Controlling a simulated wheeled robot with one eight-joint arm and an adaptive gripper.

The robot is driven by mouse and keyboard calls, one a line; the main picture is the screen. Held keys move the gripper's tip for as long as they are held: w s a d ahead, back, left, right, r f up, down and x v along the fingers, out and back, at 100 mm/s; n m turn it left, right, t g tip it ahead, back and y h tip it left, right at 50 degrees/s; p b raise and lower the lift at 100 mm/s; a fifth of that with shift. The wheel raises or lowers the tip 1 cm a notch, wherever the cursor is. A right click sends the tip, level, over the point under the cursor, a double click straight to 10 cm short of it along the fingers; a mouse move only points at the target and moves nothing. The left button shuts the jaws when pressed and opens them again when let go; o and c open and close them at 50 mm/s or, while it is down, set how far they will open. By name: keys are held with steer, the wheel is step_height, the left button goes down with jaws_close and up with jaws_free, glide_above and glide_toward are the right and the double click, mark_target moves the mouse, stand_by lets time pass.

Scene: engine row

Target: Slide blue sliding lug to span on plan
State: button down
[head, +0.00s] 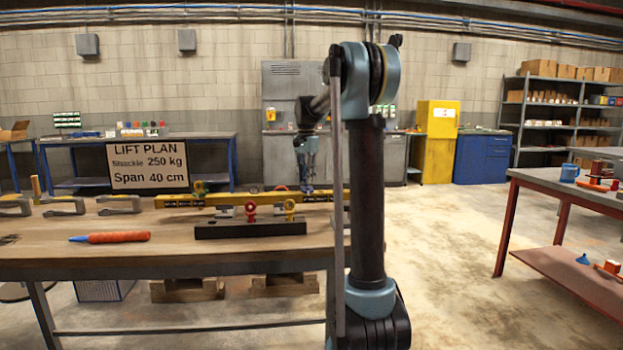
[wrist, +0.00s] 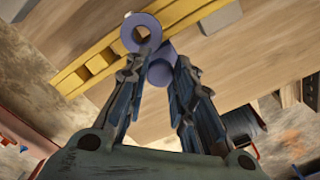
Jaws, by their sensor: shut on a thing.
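The blue sliding lug (wrist: 160,71) sits at the yellow beam, with a round eye (wrist: 133,42) at its end in the wrist view. My gripper (wrist: 160,75) is shut on the lug's body, one finger on each side. In the head view my gripper (head: 307,184) reaches down to the right part of the beam (head: 230,199); the lug is small and hard to make out there. The lift plan sign (head: 148,167) reads "Shackle 250 kg" and "Span 40 cm". Scale marks show on the beam, but I cannot read the lug's position.
A black bar (head: 250,229) with a red shackle (head: 250,211) and a yellow shackle (head: 289,208) stands in front of the beam. An orange-handled tool (head: 118,237) lies on the wooden bench (head: 180,250). Grey clamps (head: 118,204) stand at the left. Open floor lies right of the bench.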

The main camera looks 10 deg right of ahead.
steer(key=c, duration=1.3)
jaws_free()
steer(key=shift+c, duration=0.2)
step_height(320, 180, up, 12)
